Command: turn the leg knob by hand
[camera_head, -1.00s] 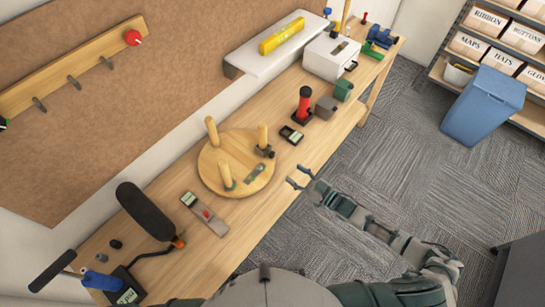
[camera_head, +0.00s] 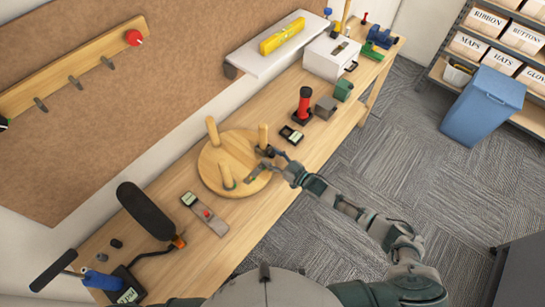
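A round wooden stool (camera_head: 212,171) lies upside down on the workbench, with three short legs pointing up. A small dark knob (camera_head: 267,151) sits at the foot of the back right leg (camera_head: 263,134). My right gripper (camera_head: 268,158) is over the stool's right edge, its fingers apart and close to the knob. I cannot tell whether they touch it. The gripper partly hides the knob. A grey metal piece (camera_head: 256,173) lies on the stool just in front of the fingers. My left gripper is out of view.
A grey device with a red button (camera_head: 207,214) and a black tray (camera_head: 291,135) flank the stool on the workbench (camera_head: 240,218). A red and black upright tool (camera_head: 304,105) stands behind. Carpet to the right is free.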

